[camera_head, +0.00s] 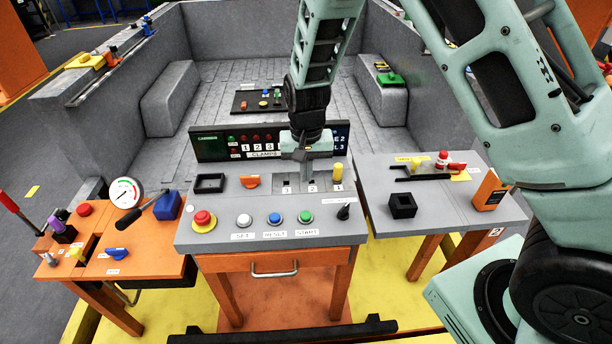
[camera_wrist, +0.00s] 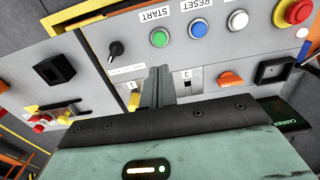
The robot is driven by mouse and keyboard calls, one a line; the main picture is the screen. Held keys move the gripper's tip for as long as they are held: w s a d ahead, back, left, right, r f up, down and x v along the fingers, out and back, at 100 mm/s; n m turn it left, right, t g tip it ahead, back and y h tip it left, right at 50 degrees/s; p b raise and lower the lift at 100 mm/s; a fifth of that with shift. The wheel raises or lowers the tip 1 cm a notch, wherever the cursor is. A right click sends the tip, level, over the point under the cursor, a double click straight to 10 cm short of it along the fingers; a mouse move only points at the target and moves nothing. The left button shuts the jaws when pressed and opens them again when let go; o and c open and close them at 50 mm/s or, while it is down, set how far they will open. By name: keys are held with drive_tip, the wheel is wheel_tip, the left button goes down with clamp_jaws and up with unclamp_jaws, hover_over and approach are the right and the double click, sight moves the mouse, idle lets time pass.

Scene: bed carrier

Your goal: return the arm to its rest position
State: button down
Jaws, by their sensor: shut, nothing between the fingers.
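My arm reaches down from the top of the head view over the middle console (camera_head: 230,231). My gripper (camera_head: 307,180) points down above the back part of the console, near the slots labelled 2 and 3. In the wrist view the gripper's fingers (camera_wrist: 158,85) are together, with nothing visible between them. The yellow slot handle (camera_head: 337,173) stands just right of the gripper and also shows beside the fingers in the wrist view (camera_wrist: 134,101). Whether the fingertips touch the console cannot be told.
A panel with red buttons (camera_head: 222,144) stands upright behind the gripper. The console front carries a red stop button (camera_head: 203,219) and white, blue and green buttons. A right table (camera_head: 440,207) holds a black box (camera_head: 402,205); a left orange table (camera_head: 140,262) holds a gauge (camera_head: 125,193).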

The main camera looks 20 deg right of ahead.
idle(0.7)
drive_tip(key=s+a+r+n+y+b, duration=0.1)
drive_tip(key=s+a+r+n+b, duration=0.2)
drive_tip(key=s, duration=0.4)
drive_tip(key=s+a+r+n+y, duration=0.1)
drive_tip(key=s+a+r+n, duration=0.2)
drive_tip(key=s+a+r, duration=0.4)
drive_tip(key=s+d+n+h+b, duration=0.1)
drive_tip(key=s+n, duration=0.4)
drive_tip(key=s, duration=0.9)
drive_tip(key=shift+d+r+b, duration=0.2)
drive_tip(key=shift+d+b, duration=0.45)
drive_tip(key=shift+d, duration=0.05)
